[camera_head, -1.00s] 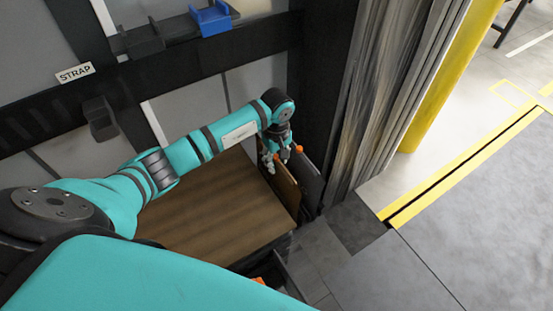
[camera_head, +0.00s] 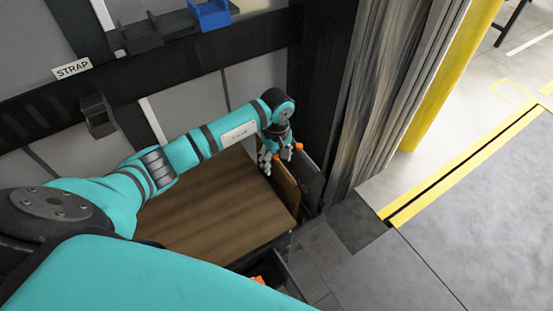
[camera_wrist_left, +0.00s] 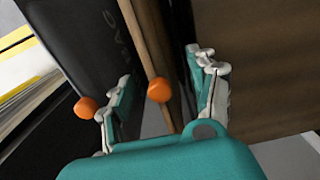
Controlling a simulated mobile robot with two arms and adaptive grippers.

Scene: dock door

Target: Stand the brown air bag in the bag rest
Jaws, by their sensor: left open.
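The brown air bag (camera_head: 286,188) is a thin tan panel standing on edge at the right side of the brown box. It also shows in the left wrist view (camera_wrist_left: 152,40), with an orange knob near my fingers. My left gripper (camera_head: 271,158) is at its upper end, pointing down. In the left wrist view my left gripper (camera_wrist_left: 165,95) is open, its fingers apart on either side of the bag. A black bag (camera_head: 310,186) with pale lettering stands beside it to the right. I cannot make out the bag rest; the bags' lower ends are hidden. My right gripper is not in view.
The large brown box (camera_head: 210,212) lies directly left of the bags. Wall holders, one blue (camera_head: 211,14) and one dark (camera_head: 97,115), sit above. A grey curtain (camera_head: 385,90) hangs at the right; open floor lies beyond the yellow post (camera_head: 452,75).

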